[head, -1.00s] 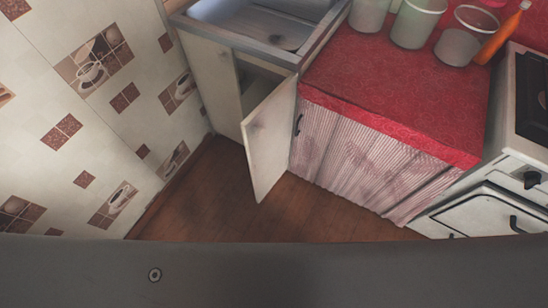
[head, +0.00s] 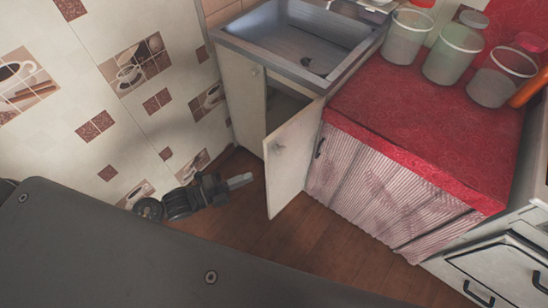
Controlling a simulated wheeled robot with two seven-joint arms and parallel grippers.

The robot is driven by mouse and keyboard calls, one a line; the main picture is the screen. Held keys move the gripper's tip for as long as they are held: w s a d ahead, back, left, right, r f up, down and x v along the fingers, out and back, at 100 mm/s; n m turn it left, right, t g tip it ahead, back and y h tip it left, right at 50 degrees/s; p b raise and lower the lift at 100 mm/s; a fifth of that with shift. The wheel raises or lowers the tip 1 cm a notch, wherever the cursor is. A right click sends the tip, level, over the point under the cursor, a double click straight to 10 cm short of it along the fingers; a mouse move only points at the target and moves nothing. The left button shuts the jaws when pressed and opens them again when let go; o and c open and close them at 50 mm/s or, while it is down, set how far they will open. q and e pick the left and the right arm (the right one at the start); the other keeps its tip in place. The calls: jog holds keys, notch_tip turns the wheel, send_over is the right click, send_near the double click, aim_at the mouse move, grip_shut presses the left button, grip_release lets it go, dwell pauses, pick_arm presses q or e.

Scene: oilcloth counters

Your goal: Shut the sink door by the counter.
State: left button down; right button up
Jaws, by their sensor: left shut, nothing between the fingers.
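The sink door (head: 291,160) is a pale cream panel standing open. It juts out from the sink cabinet at the side near the red counter. The sink cabinet (head: 242,96) stands below the metal sink (head: 290,42), and a dark opening (head: 285,106) shows beside the door. A second pale door to its left looks shut. My left gripper (head: 245,180) is low, to the left of the open door, pointing right toward it. It is shut and empty, with a gap between it and the door. My right gripper is not in view.
The red oilcloth counter (head: 400,100) with a striped curtain front is right of the door, with several containers (head: 453,54) on it. A white stove (head: 500,270) stands at the lower right. A tiled wall (head: 110,100) bounds the left. Brown floor (head: 320,235) is clear.

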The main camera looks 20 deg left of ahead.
aim_at(267, 161)
pick_arm(q)
jog(key=shift+m, duration=0.5)
jog(key=w+d, duration=0.1)
jog(key=w, duration=0.1)
jog(key=w+d, duration=0.2)
jog(key=w, duration=0.1)
jog(key=w+d+b, duration=0.1)
jog(key=w, duration=0.2)
jog(key=shift+d+f, duration=0.1)
jog(key=shift+d, duration=0.2)
jog(key=shift+w+a, duration=0.2)
jog(key=shift+a, duration=0.3)
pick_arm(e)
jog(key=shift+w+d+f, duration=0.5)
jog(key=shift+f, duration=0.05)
